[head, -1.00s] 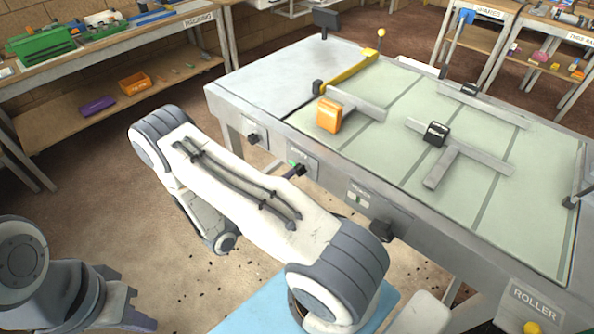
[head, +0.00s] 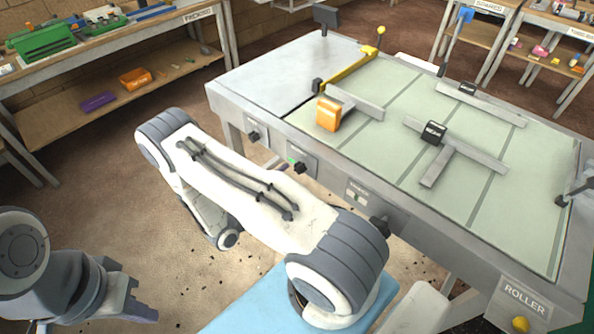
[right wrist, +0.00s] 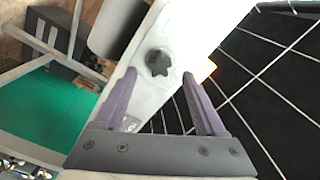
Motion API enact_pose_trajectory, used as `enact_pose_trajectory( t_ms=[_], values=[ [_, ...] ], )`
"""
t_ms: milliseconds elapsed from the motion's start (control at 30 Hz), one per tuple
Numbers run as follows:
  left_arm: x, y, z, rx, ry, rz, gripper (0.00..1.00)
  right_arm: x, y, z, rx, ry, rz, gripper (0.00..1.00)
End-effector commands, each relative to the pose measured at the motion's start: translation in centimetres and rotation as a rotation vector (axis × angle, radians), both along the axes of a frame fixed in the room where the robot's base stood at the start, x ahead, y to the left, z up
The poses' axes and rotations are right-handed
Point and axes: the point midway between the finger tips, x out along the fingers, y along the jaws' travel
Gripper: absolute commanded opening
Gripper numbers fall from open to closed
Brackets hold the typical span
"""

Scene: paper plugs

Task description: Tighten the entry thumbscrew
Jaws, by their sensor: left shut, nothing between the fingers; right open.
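In the right wrist view a dark star-shaped thumbscrew knob (right wrist: 158,63) sits on a pale panel (right wrist: 185,30). My right gripper (right wrist: 159,76) is open, with one purple finger on each side of the knob in the picture. I cannot tell whether they touch it. In the head view, dark knobs (head: 299,167) line the table's front side, with small label plates too small to read. Which knob is the entry one cannot be told. My left gripper (head: 143,304) is shut and empty at the lower left, away from the table.
The table (head: 270,82) carries an orange block (head: 328,114), a black block (head: 433,132), grey bars and a yellow bar (head: 350,70). A plate reading ROLLER (head: 523,298) is at the lower right. Shelves (head: 130,75) stand behind. My white arm link crosses the middle.

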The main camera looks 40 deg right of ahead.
Motion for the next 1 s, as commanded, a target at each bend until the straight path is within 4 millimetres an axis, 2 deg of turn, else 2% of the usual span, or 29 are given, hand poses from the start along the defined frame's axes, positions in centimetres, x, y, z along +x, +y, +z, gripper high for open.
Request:
enact_pose_trajectory(
  t_ms=[700,1000],
  values=[
    [0.0,0.0,0.1,0.000,0.000,0.000,0.00,0.2,-3.6,0.0,-0.001,-0.001,-0.003,0.72],
    [0.0,0.0,0.2,0.000,0.000,0.000,0.00,0.3,-3.8,0.0,0.000,-0.001,0.000,0.72]
  ],
)
